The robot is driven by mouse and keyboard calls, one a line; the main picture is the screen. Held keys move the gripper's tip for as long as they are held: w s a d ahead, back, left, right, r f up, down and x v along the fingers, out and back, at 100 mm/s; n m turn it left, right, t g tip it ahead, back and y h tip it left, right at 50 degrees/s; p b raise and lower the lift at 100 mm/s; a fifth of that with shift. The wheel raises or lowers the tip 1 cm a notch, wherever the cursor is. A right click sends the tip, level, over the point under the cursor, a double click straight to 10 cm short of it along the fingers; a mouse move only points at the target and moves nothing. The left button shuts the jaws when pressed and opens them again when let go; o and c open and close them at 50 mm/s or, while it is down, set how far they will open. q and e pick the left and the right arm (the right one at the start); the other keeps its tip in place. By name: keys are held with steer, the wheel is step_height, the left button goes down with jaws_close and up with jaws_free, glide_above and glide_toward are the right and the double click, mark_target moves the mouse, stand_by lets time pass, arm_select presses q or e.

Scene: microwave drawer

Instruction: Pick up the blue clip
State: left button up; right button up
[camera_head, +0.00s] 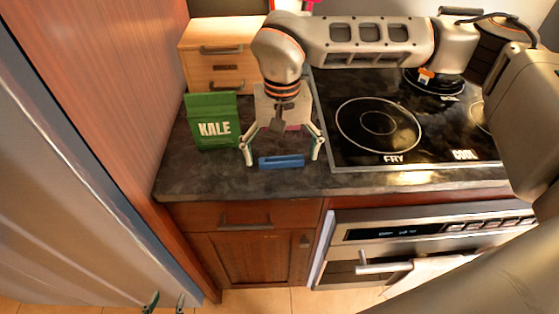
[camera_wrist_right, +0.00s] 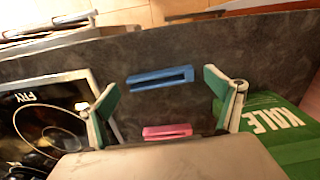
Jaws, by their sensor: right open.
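The blue clip (camera_head: 281,162) lies on the dark counter near its front edge. In the right wrist view the blue clip (camera_wrist_right: 160,77) lies crosswise, framed between the finger pads and apart from both. My right gripper (camera_head: 282,155) is open and empty, pointing down over the clip with a finger on either side. Its green pads also show in the wrist view (camera_wrist_right: 160,92). My left gripper (camera_head: 165,303) shows only its two fingertips at the bottom edge of the head view, spread apart with nothing visible between them.
A pink clip (camera_wrist_right: 167,131) lies behind the blue one, mostly hidden by my gripper in the head view. A green KALE packet (camera_head: 212,121) stands close on the left. The stove (camera_head: 408,140) is on the right, a wooden drawer box (camera_head: 216,68) behind.

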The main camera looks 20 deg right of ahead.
steer(key=c, duration=0.8)
steer(key=shift+c, duration=0.2)
steer(key=shift+r, duration=0.1)
